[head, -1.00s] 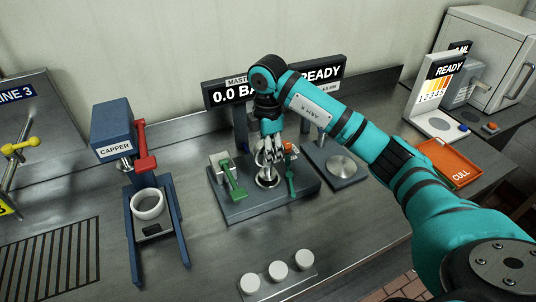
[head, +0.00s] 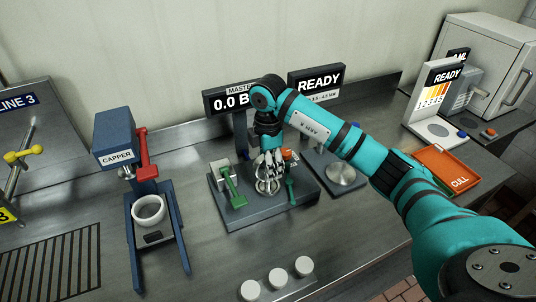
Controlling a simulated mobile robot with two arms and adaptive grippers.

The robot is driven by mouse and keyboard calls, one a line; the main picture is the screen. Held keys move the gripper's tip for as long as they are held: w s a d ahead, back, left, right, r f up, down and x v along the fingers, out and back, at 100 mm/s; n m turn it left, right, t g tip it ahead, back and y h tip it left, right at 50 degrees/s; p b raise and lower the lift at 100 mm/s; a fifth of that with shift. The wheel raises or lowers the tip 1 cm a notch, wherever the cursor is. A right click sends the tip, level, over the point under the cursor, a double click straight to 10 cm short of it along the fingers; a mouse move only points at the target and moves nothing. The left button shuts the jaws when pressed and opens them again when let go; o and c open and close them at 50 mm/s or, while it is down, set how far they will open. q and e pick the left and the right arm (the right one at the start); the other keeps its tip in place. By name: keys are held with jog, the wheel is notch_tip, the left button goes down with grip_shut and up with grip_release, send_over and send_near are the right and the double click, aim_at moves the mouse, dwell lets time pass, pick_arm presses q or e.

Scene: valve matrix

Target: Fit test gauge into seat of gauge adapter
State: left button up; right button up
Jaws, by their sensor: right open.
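My right gripper (head: 268,177) points down over the middle of the dark fixture block (head: 240,218) with green levers, which looks like the gauge adapter. Its fingers are open. A round metallic piece (head: 268,187) shows at the block's centre, between and below the fingertips. The fingers hide much of it, so I cannot tell whether it is the test gauge or the bare seat, or whether the fingers touch it. One green lever (head: 233,187) is on the left of the block and another (head: 291,190) on the right. My left gripper is out of view.
The blue capper (head: 117,138) stands to the left. A plate with a metal disc (head: 341,174) sits close on the right. White caps (head: 277,278) line the front. Display signs (head: 316,81) stand behind. An orange cull tray (head: 447,168) lies at right.

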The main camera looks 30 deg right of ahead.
notch_tip(320, 180, up, 5)
jog(key=shift+w+f+b, duration=0.1)
jog(key=shift+f+b, duration=0.1)
jog(key=shift+b, duration=0.65)
notch_tip(320, 180, up, 7)
jog(key=shift+r, duration=0.1)
